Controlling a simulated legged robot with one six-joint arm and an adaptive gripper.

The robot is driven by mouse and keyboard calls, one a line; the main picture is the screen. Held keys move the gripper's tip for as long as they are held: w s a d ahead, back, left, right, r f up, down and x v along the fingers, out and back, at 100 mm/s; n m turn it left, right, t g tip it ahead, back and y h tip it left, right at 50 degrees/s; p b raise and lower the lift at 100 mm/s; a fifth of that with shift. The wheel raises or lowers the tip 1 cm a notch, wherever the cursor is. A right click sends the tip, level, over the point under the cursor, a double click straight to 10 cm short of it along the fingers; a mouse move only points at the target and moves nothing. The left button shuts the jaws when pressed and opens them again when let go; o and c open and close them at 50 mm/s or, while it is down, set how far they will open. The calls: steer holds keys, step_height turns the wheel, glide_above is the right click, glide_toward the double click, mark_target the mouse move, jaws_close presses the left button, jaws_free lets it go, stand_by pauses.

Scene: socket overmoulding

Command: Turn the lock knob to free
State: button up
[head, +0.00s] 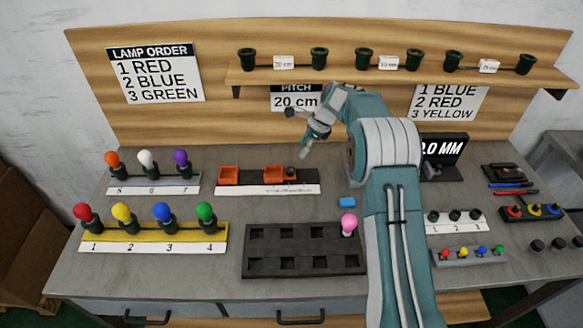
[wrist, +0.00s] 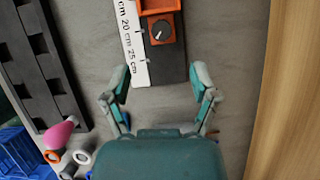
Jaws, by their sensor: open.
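The lock knob (wrist: 161,32) is a round dark dial with a short white pointer line, on an orange block (wrist: 178,30) that sits on a dark rail beside a white centimetre scale (wrist: 133,45). In the wrist view it lies beyond my open gripper (wrist: 161,73), roughly centred between the fingers and apart from them. In the head view the knob (head: 291,172) is a small dark spot at the right orange block, and my gripper (head: 304,150) is above it and slightly right. Nothing is between the fingers. The pointer's label, if any, cannot be read.
A dark tray (head: 305,264) with square pockets stands in front, with a pink bulb (head: 348,223) at its back right. A shelf (head: 400,72) with dark cups overhangs the back. Grey bench is bare around the rail.

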mark_target(291, 169)
steer(key=shift+h, duration=0.3)
steer(key=x, duration=1)
steer(key=shift+f, duration=0.2)
steer(key=shift+d, duration=0.1)
jaws_close()
